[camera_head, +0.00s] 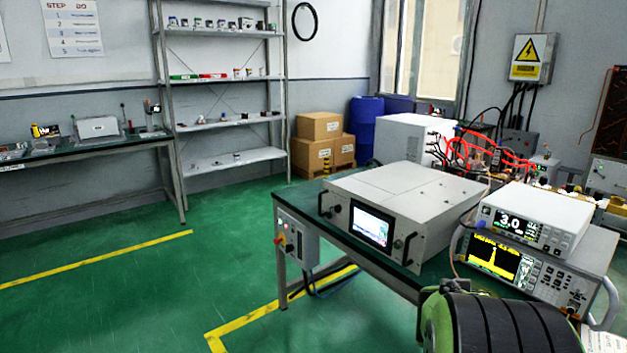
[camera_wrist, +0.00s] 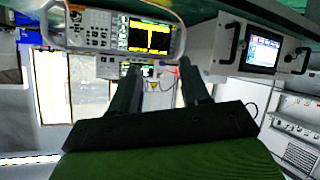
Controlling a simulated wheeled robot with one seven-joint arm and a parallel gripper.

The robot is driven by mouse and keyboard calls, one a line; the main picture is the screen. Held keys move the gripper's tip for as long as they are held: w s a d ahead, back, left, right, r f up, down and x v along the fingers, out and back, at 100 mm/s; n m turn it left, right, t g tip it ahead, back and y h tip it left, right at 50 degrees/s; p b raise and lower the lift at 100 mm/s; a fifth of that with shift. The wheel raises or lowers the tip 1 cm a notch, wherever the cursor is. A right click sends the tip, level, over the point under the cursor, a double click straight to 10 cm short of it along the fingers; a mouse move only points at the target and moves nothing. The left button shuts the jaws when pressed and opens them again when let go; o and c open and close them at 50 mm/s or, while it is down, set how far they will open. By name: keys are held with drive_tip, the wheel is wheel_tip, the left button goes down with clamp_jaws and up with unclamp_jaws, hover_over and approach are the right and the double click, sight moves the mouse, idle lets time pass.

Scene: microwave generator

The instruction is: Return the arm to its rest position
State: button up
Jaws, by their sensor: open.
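My gripper (camera_wrist: 161,72) shows in the wrist view with its two dark fingers apart and nothing between them. The wrist picture is upside down. Beyond the fingers are the spectrum display unit (camera_wrist: 112,32) and the generator box with a small screen (camera_wrist: 262,52). Both stand clear of the fingers as far as I can tell. In the head view a green and black part of my arm (camera_head: 505,325) is low at the right, in front of the bench. The gripper itself is out of that view.
The green bench (camera_head: 345,245) carries the white generator box (camera_head: 405,205), the spectrum display unit (camera_head: 545,262) and a meter reading 3.0 (camera_head: 535,213) on top of it. Red cables (camera_head: 480,150) run behind. The green floor (camera_head: 130,290) at left is clear.

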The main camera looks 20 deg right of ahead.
drive_tip(key=s+a+r+n+t+y, duration=0.15)
drive_tip(key=a+n+y, duration=0.4)
drive_tip(key=a, duration=1.65)
drive_tip(key=s+a+n+g+y, duration=0.25)
drive_tip(key=s+a+y, duration=0.35)
drive_tip(key=s+a, duration=0.6)
wheel_tip(320, 180, up, 15)
drive_tip(key=a+p, duration=0.1)
drive_tip(key=p, duration=1.5)
drive_tip(key=shift+a+r+n+p, duration=0.2)
drive_tip(key=shift+a+n+p, duration=0.1)
drive_tip(key=shift+n, duration=0.1)
